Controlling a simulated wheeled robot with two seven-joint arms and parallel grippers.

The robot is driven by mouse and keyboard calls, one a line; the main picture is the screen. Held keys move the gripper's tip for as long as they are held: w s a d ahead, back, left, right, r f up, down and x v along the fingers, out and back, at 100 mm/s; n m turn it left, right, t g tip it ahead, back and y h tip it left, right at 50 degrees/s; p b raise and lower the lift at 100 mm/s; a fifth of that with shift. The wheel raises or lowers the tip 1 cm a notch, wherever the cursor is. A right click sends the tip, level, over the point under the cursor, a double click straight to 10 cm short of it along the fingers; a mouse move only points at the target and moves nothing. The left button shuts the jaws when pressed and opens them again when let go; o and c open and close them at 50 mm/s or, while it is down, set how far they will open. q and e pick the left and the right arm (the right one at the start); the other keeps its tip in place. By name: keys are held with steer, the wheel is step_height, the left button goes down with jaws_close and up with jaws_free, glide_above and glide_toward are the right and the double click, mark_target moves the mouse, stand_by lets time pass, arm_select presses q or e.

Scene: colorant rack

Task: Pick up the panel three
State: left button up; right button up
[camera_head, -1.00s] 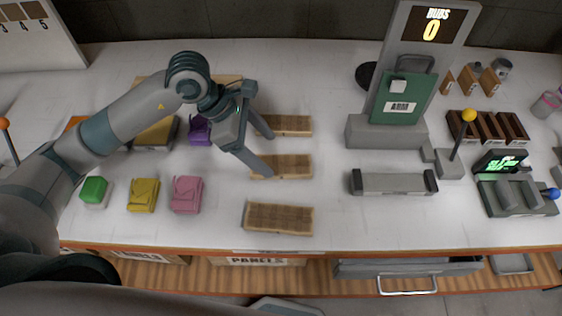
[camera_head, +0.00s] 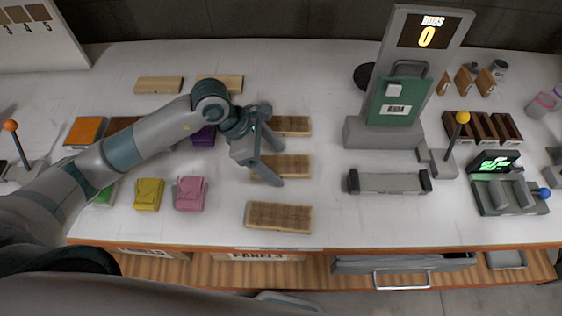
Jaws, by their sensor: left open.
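Three light wooden panels lie in a column at the middle of the table: the far panel (camera_head: 294,126), the middle panel (camera_head: 296,166) and the near panel (camera_head: 278,217). No number shows on them, so I cannot tell which is panel three. My left gripper (camera_head: 281,165) is open and empty, with its fingers apart over the middle panel. One finger is towards the far side of that panel and the other crosses its near part. I cannot tell whether they touch it. My right gripper is not in view.
Pink (camera_head: 191,194) and yellow (camera_head: 149,194) pouches lie left of the near panel. A grey stand with a green board (camera_head: 400,101) and a grey holder (camera_head: 390,183) are to the right. More wooden pieces (camera_head: 158,85) lie at the back left.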

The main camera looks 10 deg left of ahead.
mark_target(275, 164)
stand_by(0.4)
arm_select(q)
steer(key=c, duration=1.2)
steer(key=shift+o, duration=0.2)
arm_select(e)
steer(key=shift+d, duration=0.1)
